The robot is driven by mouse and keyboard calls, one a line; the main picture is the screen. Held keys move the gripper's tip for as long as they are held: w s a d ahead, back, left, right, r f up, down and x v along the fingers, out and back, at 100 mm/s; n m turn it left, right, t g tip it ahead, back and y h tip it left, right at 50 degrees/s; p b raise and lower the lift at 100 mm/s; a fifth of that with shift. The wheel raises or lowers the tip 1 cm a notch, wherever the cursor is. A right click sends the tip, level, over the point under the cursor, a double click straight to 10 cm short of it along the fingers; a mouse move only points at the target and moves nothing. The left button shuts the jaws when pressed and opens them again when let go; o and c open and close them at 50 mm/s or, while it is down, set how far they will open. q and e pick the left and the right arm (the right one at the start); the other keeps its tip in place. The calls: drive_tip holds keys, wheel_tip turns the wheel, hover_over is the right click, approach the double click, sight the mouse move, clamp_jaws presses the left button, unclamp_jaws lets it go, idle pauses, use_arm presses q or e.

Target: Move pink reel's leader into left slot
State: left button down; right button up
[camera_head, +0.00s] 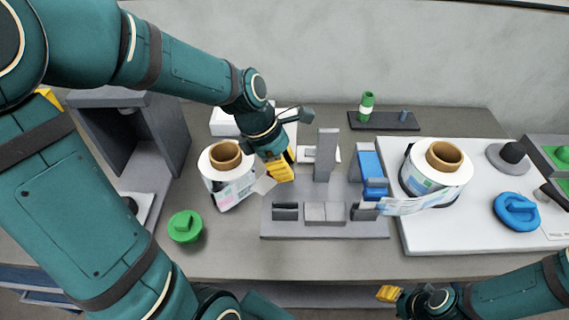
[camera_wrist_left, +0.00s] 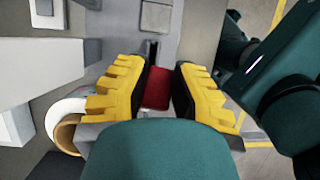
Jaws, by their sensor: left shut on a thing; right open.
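The pink reel, a white roll with a brown core (camera_head: 220,180), stands left of the grey fixture (camera_head: 325,229); pink print shows on its side. Its pale leader (camera_head: 264,185) sticks out to the right, below my left gripper. In the left wrist view the roll (camera_wrist_left: 66,125) is at lower left. My left gripper (camera_head: 281,170) is shut on a red block (camera_wrist_left: 157,88), seen between its yellow fingers at the fixture's left side. The dark left slot piece (camera_head: 286,211) is at the fixture's front left. My right gripper (camera_head: 388,294) is open near the front edge, partly seen.
A second reel (camera_head: 437,172) stands on a white board (camera_head: 430,240), its leader (camera_head: 395,206) reaching the fixture's right slot. A blue block (camera_head: 371,165) is at the fixture's right. A green knob (camera_head: 185,227) and blue knob (camera_head: 516,210) lie either side. The front tabletop is clear.

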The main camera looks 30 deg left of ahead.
use_arm(q)
drive_tip(key=shift+w+d, duration=0.1)
drive_tip(key=shift+d, duration=0.05)
drive_tip(key=shift+w+d, duration=0.15)
drive_tip(key=shift+d, duration=0.15)
drive_tip(key=shift+w+d+p, duration=0.25)
drive_tip(key=shift+w+d, duration=0.1)
drive_tip(key=shift+d, duration=0.35)
drive_tip(key=shift+w+d+p, duration=0.3)
drive_tip(key=shift+d, duration=0.45)
drive_tip(key=shift+w+d+p, duration=0.25)
drive_tip(key=shift+w+d, duration=0.1)
drive_tip(key=shift+d, duration=0.35)
drive_tip(key=shift+w+d, duration=0.15)
drive_tip(key=shift+d, duration=0.15)
drive_tip(key=shift+w+d, duration=0.1)
drive_tip(key=shift+d, duration=0.1)
drive_tip(key=shift+p, duration=0.35)
drive_tip(key=shift+f, duration=0.15)
drive_tip(key=shift+f+b, duration=2.85)
drive_tip(key=shift+f, duration=1.6)
drive_tip(key=shift+w+r, duration=0.1)
